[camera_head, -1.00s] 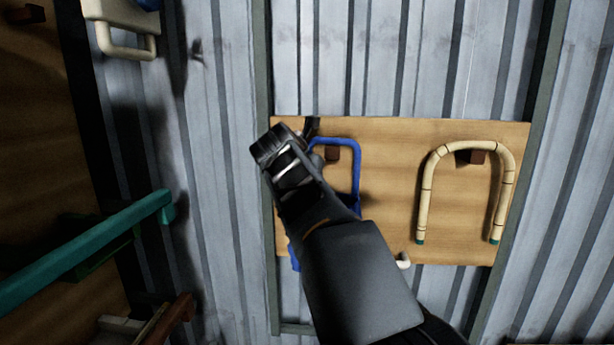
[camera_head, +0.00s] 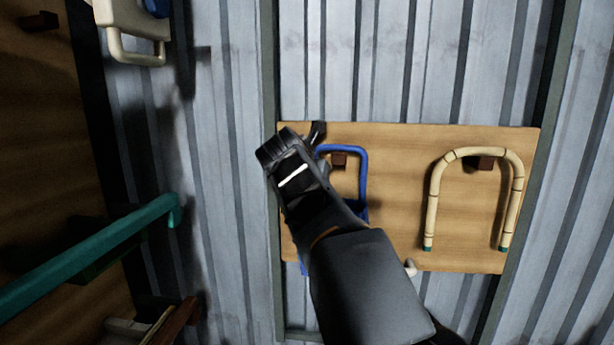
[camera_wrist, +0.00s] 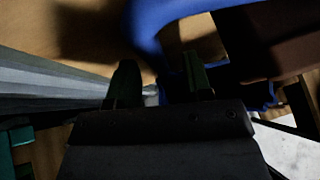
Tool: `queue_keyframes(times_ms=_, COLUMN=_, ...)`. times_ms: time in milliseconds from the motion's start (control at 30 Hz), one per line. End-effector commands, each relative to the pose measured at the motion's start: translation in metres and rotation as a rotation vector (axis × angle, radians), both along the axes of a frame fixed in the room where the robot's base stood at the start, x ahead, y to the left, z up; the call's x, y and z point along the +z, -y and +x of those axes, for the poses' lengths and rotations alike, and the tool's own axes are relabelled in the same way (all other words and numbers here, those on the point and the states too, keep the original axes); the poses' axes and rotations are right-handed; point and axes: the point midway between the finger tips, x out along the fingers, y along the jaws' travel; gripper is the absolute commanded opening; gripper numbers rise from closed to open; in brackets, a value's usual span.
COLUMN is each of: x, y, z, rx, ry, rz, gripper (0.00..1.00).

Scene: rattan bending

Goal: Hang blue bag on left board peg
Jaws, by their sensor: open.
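The blue bag's handle (camera_head: 364,180) is a blue loop in front of the wooden board, at the board's left side. A dark brown peg (camera_head: 338,159) shows inside the loop, just under its top bar. My arm hides most of the bag below. My gripper (camera_head: 314,140) is at the loop's upper left corner, with one dark fingertip visible. In the wrist view my gripper (camera_wrist: 160,84) has its two fingers apart. The blue handle (camera_wrist: 150,30) passes close beyond the fingers, with the brown peg (camera_wrist: 280,35) to its right. I cannot tell whether the handle rests on the peg.
The board (camera_head: 400,240) hangs on a corrugated metal wall. A cream rattan loop (camera_head: 436,205) hangs on a right peg (camera_head: 485,163). A teal rail (camera_head: 100,245) is at the left, and a cream bag-like item (camera_head: 130,25) is at upper left.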

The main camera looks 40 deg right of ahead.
Motion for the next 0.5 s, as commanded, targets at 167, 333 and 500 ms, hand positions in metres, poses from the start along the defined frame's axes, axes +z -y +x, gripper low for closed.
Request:
queue_keyframes(times_ms=167, x=0.015, y=-0.020, z=-0.013, rx=0.004, ry=0.006, rz=-0.002, gripper=0.46)
queue_keyframes(times_ms=333, x=0.034, y=-0.046, z=-0.030, rx=0.005, ry=0.007, rz=-0.002, gripper=0.46)
queue_keyframes(times_ms=500, x=0.051, y=-0.068, z=-0.045, rx=0.005, ry=0.006, rz=-0.001, gripper=0.46)
